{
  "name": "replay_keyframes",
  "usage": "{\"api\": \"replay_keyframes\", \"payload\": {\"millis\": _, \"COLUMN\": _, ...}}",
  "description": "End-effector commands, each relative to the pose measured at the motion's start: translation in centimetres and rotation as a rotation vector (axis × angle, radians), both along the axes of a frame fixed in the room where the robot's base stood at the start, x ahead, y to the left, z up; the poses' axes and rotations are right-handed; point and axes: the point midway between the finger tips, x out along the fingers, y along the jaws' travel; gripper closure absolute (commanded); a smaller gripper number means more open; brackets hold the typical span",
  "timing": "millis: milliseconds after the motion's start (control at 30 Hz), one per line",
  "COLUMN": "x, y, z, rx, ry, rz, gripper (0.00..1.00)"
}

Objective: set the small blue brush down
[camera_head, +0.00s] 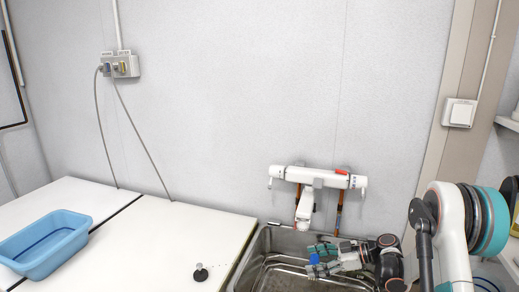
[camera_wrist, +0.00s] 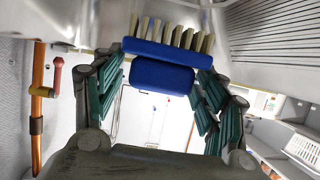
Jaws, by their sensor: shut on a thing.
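The small blue brush (camera_wrist: 165,54) is between the green-padded fingers of my gripper (camera_wrist: 162,88) in the wrist view. It has a blue block, a blue grip part below it and pale tan bristles along the top edge of the picture. My gripper is shut on the grip part. In the head view my gripper (camera_head: 318,261) is over the metal basin, and a bit of the blue brush (camera_head: 314,259) shows between the fingers. Whether the brush touches the basin cannot be told.
The metal sink basin (camera_head: 262,246) lies under my arm, with a white tap (camera_head: 318,177) on the wall behind. White worktops (camera_head: 165,240) spread to the left, mostly clear, with a small dark plug-like object (camera_head: 201,272). A blue tub (camera_head: 45,243) stands at far left.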

Motion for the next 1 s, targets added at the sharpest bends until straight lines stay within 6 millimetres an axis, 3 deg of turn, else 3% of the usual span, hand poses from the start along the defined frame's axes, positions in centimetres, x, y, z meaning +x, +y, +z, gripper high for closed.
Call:
{"api": "replay_keyframes", "payload": {"millis": 567, "x": 0.3, "y": 1.2, "z": 4.9, "rx": 0.0, "ry": 0.0, "rz": -0.274, "gripper": 0.6}}
{"api": "replay_keyframes", "payload": {"millis": 1000, "x": -2.9, "y": 0.9, "z": 12.2, "rx": 0.0, "ry": 0.0, "rz": -0.705, "gripper": 0.6}}
